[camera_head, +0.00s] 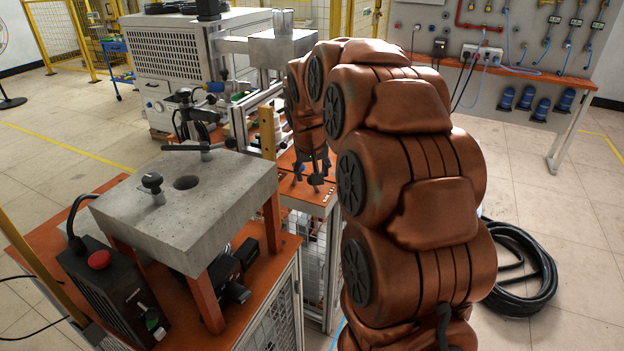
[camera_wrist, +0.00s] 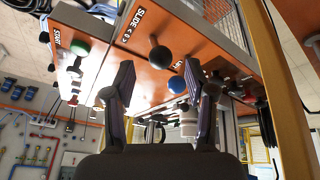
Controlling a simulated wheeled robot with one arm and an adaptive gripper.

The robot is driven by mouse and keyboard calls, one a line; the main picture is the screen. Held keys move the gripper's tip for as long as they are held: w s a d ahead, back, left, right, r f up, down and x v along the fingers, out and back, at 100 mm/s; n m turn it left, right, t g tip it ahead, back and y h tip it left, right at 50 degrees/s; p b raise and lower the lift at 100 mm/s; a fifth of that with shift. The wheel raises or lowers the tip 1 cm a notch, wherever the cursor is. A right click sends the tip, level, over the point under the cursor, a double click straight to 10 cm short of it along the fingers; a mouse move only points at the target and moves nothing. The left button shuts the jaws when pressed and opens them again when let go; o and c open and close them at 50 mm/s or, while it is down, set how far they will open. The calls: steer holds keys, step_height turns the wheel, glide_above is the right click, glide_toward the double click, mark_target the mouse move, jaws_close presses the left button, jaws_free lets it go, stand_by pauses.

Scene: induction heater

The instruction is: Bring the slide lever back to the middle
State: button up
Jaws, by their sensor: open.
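In the wrist view the orange panel carries a printed SLIDE label with arrow marks around a 0. The slide lever, with a round black knob (camera_wrist: 161,58), stands below that label. My gripper (camera_wrist: 161,66) is open, with one finger to the left of the knob and the other to its right. The knob shows in the gap near the fingertips; I cannot tell whether it lies at their depth, and no contact shows. In the head view my gripper (camera_head: 313,172) hangs over the orange-topped stand, and the lever cannot be made out there.
A blue knob (camera_wrist: 177,85) is just below the black one, and a green knob (camera_wrist: 80,47) sits by the START label at left. A yellow post (camera_wrist: 284,100) stands at right. In the head view a concrete block (camera_head: 190,210) on a bench stands left of my arm.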

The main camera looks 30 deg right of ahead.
steer(key=x, duration=0.5)
steer(key=shift+p, duration=0.35)
steer(key=shift+r, duration=0.1)
steer(key=shift+c, duration=0.3)
jaws_close()
